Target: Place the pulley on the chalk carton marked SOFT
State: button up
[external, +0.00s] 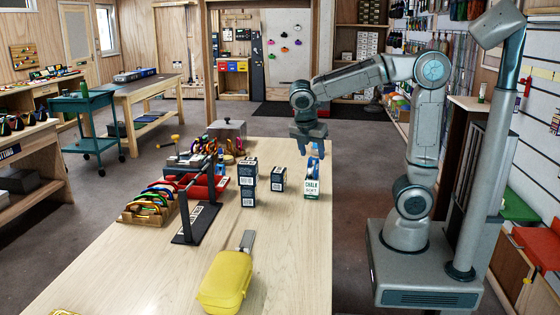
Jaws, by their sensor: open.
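A white and green chalk carton (312,188) with a label that appears to read SOFT stands upright near the right edge of the wooden table. A small blue thing (314,164), which looks like the pulley, shows right at the carton's top. From this one view I cannot fully tell whether it rests on the carton or sits just behind it. My gripper (309,150) points down just above the blue thing, open, with its fingertips close to it. Whether the fingers touch it is too small to tell.
Dark cartons (278,180) and a taller dark stack (248,182) stand left of the chalk carton. A black rack (196,222), a tray of coloured slings (150,202) and a yellow bag (226,282) lie further left and nearer. The table's right front is clear.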

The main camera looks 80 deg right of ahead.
jog(key=s+v, duration=0.1)
jog(key=v, duration=0.5)
jog(key=s+a+f+m+t+y, duration=0.4)
jog(key=s+a+f+m, duration=0.2)
jog(key=f+m, duration=0.5)
jog(key=shift+s+m+t, duration=0.3)
jog(key=shift+s+m, duration=0.75)
jog(key=shift+m, duration=0.35)
jog(key=shift+f, duration=0.15)
